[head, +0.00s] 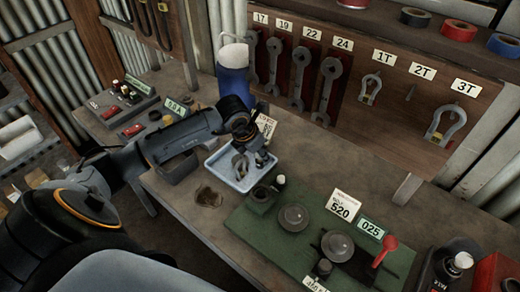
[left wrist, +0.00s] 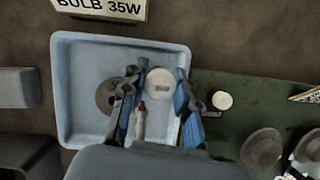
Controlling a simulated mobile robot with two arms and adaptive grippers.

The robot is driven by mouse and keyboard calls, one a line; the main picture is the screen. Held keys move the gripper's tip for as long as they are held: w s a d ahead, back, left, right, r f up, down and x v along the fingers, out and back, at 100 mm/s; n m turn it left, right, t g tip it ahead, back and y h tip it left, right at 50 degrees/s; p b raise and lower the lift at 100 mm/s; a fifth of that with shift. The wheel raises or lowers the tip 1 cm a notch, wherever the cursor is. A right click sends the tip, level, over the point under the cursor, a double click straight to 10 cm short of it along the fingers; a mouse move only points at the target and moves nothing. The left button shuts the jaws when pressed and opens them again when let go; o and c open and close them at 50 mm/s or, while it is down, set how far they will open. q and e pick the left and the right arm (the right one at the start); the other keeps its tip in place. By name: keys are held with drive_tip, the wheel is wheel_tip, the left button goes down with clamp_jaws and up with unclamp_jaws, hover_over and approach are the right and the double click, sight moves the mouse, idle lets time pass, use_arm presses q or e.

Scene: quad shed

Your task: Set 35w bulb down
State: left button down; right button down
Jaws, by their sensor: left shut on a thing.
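My left gripper (head: 251,152) is low over a light blue tray (head: 226,177) on the bench. In the left wrist view the left gripper (left wrist: 162,98) is shut on the 35W bulb (left wrist: 160,86), seen end-on as a round white top with a small mark. The bulb is over the right part of the tray (left wrist: 80,60); I cannot tell whether it touches the floor. A brownish round thing (left wrist: 107,96) and a small red-tipped piece (left wrist: 139,121) show beside the left finger. My right gripper is not in view.
A green mat (head: 285,250) with round lamp parts (head: 293,217) and a red-knobbed part (head: 386,247) lies right of the tray. A blue and white container (head: 232,75) stands behind it. Wrenches (head: 299,70) hang on the back board. A dark stain (head: 207,196) marks the bench.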

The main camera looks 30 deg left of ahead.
use_arm(q)
drive_tip(key=shift+f, duration=0.1)
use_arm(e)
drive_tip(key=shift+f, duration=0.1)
use_arm(q)
drive_tip(key=shift+f+b, duration=0.15)
drive_tip(key=shift+b, duration=0.15)
drive_tip(key=c, duration=1)
unclamp_jaws()
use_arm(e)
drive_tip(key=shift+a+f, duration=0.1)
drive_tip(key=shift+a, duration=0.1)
use_arm(q)
drive_tip(key=shift+r+p, duration=0.3)
drive_tip(key=shift+r, duration=0.25)
drive_tip(key=b+v, duration=0.2)
drive_tip(key=v, duration=0.9)
drive_tip(key=shift+s+r+b, duration=0.2)
drive_tip(key=shift+s+b, duration=0.1)
drive_tip(key=shift+b, duration=0.05)
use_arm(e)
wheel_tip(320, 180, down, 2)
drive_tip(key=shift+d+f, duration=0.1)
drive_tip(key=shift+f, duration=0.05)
